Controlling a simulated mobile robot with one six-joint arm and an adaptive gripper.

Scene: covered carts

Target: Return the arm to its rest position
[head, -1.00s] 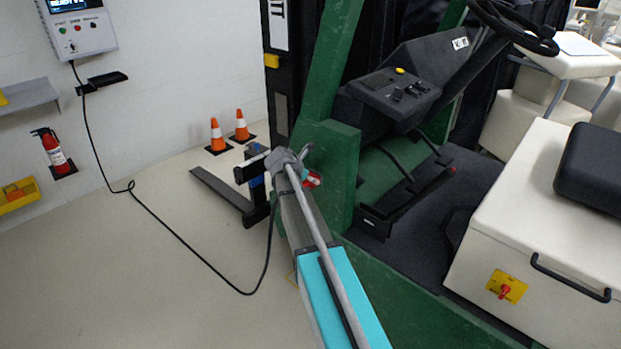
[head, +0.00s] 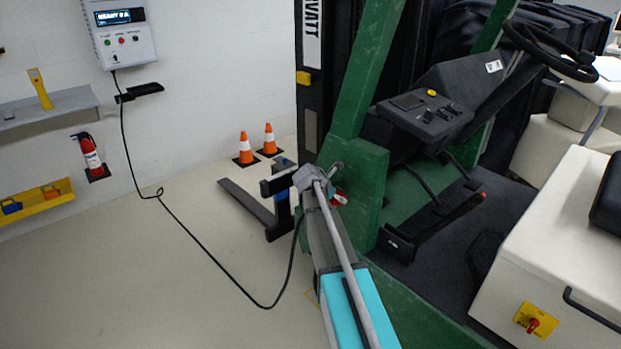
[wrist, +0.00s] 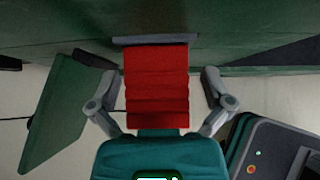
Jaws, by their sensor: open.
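My gripper (wrist: 160,76) is open, with one grey finger on each side of a ridged red block (wrist: 156,105). Gaps show between the fingers and the block. The block sits against a grey bar (wrist: 155,40) on a green surface. In the head view my arm reaches forward beside the green truck (head: 352,170). The red block shows only as a small patch (head: 340,198) near the arm's end, and my fingers are hard to make out there.
A black cable (head: 215,262) runs from the wall charger (head: 121,40) down across the floor toward the arm's end. Two orange cones (head: 245,148) stand behind the fork (head: 245,203). A white housing (head: 545,240) is at the right. The floor at the left is clear.

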